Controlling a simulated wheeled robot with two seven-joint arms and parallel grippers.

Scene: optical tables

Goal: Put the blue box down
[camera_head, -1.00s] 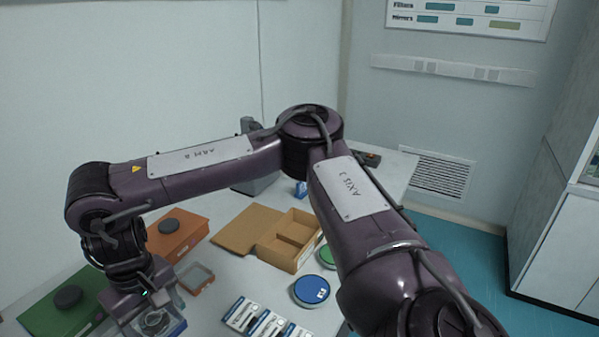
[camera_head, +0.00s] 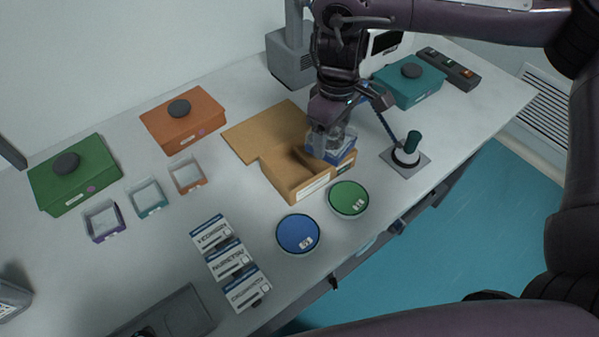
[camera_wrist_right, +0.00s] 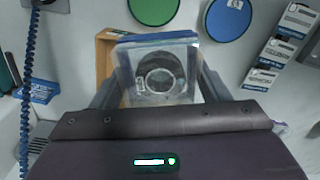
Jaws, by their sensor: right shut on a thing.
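The blue box (camera_head: 343,156) is a small clear box with a blue base. It also shows in the right wrist view (camera_wrist_right: 125,62), with a round ring-shaped part inside. My right gripper (camera_head: 331,131) is shut on it, its fingers on either side. It is at the right compartment of the open cardboard box (camera_head: 291,187); I cannot tell whether it touches the bottom or walls. The cardboard box's left compartment looks empty. Its wall also shows behind the blue box in the wrist view (camera_wrist_right: 104,59). My left gripper is not in view.
A blue disc (camera_head: 298,233) and a green disc (camera_head: 348,198) lie in front of the cardboard box. A post on a square base (camera_head: 408,158) stands to its right. An orange box (camera_head: 183,120), a green box (camera_head: 75,175) and small open trays (camera_head: 147,198) are to the left.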

